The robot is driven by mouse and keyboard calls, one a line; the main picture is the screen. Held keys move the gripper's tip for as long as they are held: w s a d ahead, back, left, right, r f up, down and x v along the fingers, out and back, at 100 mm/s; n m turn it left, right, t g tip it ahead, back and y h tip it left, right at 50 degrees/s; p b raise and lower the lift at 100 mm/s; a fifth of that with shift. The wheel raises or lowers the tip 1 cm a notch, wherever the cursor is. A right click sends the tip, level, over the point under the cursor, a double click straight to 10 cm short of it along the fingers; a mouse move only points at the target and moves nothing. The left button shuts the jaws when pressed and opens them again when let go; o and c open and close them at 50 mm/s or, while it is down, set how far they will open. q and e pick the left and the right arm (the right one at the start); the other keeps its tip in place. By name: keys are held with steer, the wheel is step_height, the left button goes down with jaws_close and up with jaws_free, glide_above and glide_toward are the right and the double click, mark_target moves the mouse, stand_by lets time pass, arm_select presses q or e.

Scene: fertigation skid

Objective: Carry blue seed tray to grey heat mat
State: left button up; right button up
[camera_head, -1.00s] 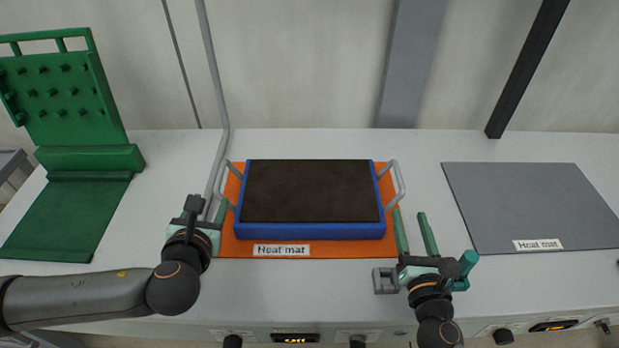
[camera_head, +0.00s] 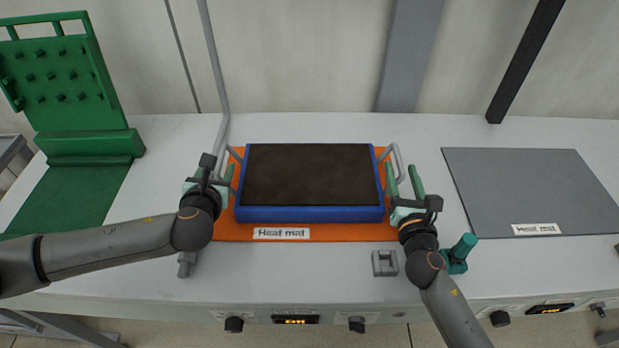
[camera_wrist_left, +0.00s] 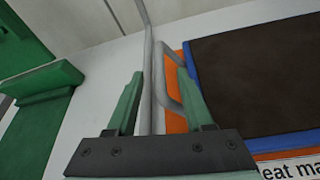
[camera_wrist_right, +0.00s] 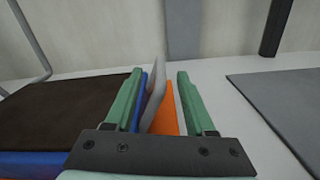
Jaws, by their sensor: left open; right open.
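The blue seed tray (camera_head: 310,214), filled with dark soil, rests flat on an orange heat mat (camera_head: 340,232). It has a grey loop handle at each short side. The grey heat mat (camera_head: 535,190) lies bare to the right. My left gripper (camera_head: 222,172) is open at the tray's left side; in the left wrist view its fingers (camera_wrist_left: 160,90) stand on either side of the left handle (camera_wrist_left: 168,75). My right gripper (camera_head: 403,180) is open at the right side; in the right wrist view the right handle (camera_wrist_right: 157,95) shows between its fingers (camera_wrist_right: 158,95).
A green pegboard stand (camera_head: 75,120) is at the left. A small grey block (camera_head: 385,263) and a teal peg-like piece (camera_head: 458,254) are near the front edge. A thin grey pole (camera_head: 215,80) rises behind the tray's left side. The bench between the mats is clear.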

mark_target(219, 160)
arm_select(q)
steer(key=shift+x, duration=2)
arm_select(e)
steer(key=shift+w, duration=2.05)
arm_select(q)
steer(key=shift+c, duration=0.3)
arm_select(e)
steer(key=shift+c, duration=0.3)
arm_select(q)
steer(key=c, duration=0.7)
arm_select(e)
steer(key=c, duration=0.7)
arm_select(q)
jaws_close()
arm_select(e)
jaws_close()
arm_select(q)
steer(key=shift+a, duration=0.1)
arm_select(e)
steer(key=shift+f, duration=0.1)
arm_select(q)
steer(key=shift+r, duration=0.2)
arm_select(e)
steer(key=shift+r, duration=0.25)
